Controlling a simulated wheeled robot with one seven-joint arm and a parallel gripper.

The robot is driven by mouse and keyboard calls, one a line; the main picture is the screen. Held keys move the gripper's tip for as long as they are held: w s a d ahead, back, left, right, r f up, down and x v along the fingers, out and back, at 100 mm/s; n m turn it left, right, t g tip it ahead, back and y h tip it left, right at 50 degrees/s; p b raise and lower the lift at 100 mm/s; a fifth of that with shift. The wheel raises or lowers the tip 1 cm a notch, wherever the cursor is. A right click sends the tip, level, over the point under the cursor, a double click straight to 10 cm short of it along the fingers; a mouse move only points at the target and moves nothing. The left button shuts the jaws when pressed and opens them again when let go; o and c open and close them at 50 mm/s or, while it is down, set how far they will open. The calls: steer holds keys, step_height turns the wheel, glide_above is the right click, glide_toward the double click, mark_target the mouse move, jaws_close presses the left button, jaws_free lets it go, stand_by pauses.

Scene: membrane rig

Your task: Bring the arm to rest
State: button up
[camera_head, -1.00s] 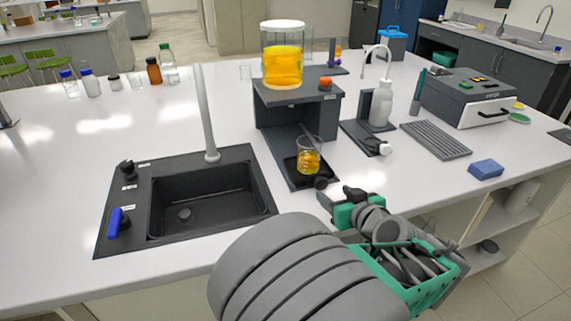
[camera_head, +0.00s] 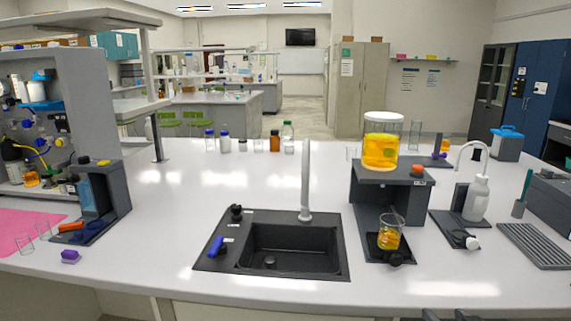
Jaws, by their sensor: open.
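My gripper does not show in the camera_head view. Only small dark grey pieces, probably of my arm, show at the bottom edge right of centre, in front of the bench. I cannot tell which part of the arm they are. The rest of the arm is out of the frame.
The white bench (camera_head: 150,240) holds a black sink (camera_head: 290,247) with a tall tap. Right of it, a dark stand (camera_head: 378,182) carries a yellow-filled vessel (camera_head: 381,150) above a beaker (camera_head: 389,235) of yellow liquid. A wash bottle (camera_head: 476,199) and grey rack (camera_head: 535,243) stand further right.

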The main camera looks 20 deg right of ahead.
steer(key=w+a+f+n+g+y+p, duration=0.2)
steer(key=w+a+y, duration=0.15)
steer(key=a, duration=0.45)
steer(key=w+a+f+n+g+y+p, duration=0.1)
steer(key=w+a+g+y, duration=0.15)
steer(key=w+a, duration=0.45)
steer(key=s+a+r+g+p, duration=0.1)
steer(key=s+a+g, duration=0.1)
steer(key=a, duration=0.6)
steer(key=s+a+r+n+g+h+p, duration=0.1)
steer(key=s+a+g+p, duration=0.1)
steer(key=s+a, duration=0.3)
steer(key=a, duration=0.3)
steer(key=shift+a+r+g, duration=0.25)
steer(key=shift+r+g, duration=0.1)
steer(key=shift+c, duration=0.5)
